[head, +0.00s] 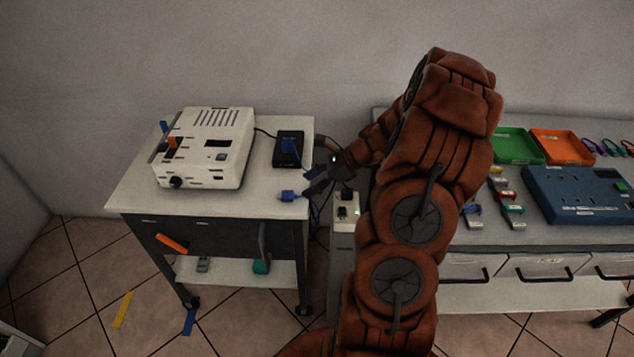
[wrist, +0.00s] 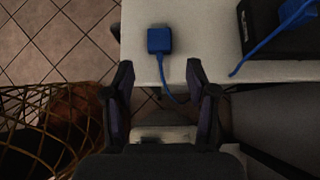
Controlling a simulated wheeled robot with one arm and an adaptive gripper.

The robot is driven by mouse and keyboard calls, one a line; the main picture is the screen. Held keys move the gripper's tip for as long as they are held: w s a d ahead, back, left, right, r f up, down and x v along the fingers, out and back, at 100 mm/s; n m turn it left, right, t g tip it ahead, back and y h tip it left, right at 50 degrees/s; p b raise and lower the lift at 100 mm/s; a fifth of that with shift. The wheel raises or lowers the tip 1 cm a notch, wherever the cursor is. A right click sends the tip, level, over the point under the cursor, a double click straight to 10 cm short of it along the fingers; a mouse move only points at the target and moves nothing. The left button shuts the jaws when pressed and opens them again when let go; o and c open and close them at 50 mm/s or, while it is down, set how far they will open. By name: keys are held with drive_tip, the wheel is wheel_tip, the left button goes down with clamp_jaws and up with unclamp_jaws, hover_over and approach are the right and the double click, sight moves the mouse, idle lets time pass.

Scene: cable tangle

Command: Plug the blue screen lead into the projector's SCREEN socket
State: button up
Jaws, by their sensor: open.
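A blue plug (head: 288,196) lies near the right front edge of the white cart top, and its blue cable runs over the edge. In the wrist view the plug (wrist: 159,40) is just beyond my fingertips, roughly centred between them. My gripper (head: 315,184) is open and empty at the cart's right edge; both fingers of the gripper (wrist: 160,70) show apart in the wrist view. The white projector (head: 212,145) stands on the cart's left half. Its SCREEN socket cannot be made out.
A black box (head: 289,159) with a blue plug or cable (head: 290,146) sits behind the loose plug. A white socket post (head: 346,213) stands right of the cart (head: 130,197). A bench at right holds green (head: 513,145) and orange (head: 561,146) trays and a blue panel (head: 575,197).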

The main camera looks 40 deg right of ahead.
sight(292, 194)
drive_tip(key=b+x, duration=0.1)
drive_tip(key=x, duration=0.2)
drive_tip(key=shift+s, duration=0.1)
drive_tip(key=shift+x, duration=1.5)
clamp_jaws()
